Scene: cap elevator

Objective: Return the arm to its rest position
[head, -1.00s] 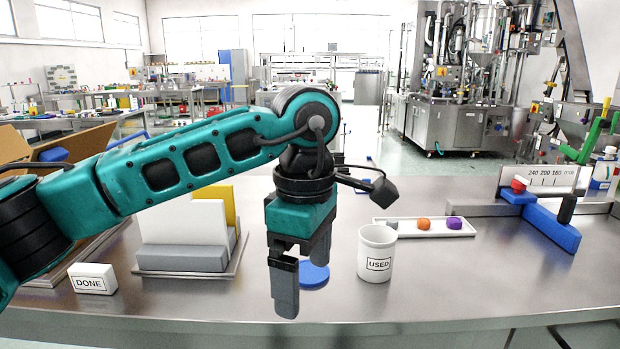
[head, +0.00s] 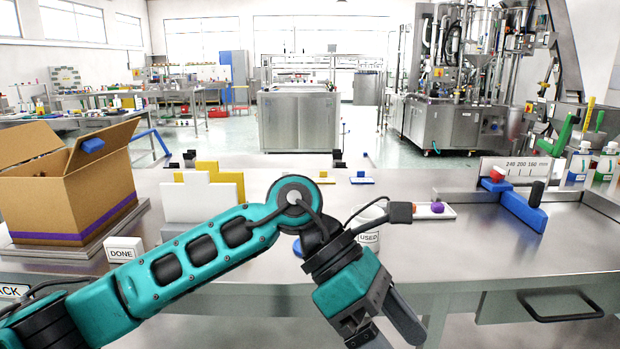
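My teal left arm comes in from the lower left. Its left gripper (head: 398,338) hangs low at the front edge of the steel table. Its two dark fingers are apart with nothing seen between them, and the tips reach the bottom of the picture. The white cup marked USED (head: 369,238) stands just behind the arm's wrist, which hides part of it. A blue piece (head: 297,247) shows only slightly behind the arm. My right gripper is not in view.
A cardboard box (head: 105,193) and a DONE block (head: 124,249) stand left. White and yellow panels (head: 200,200) stand behind the arm. A white tray (head: 447,213) holds coloured caps, with a blue gauge piece (head: 523,212) to its right. The table's front right is clear.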

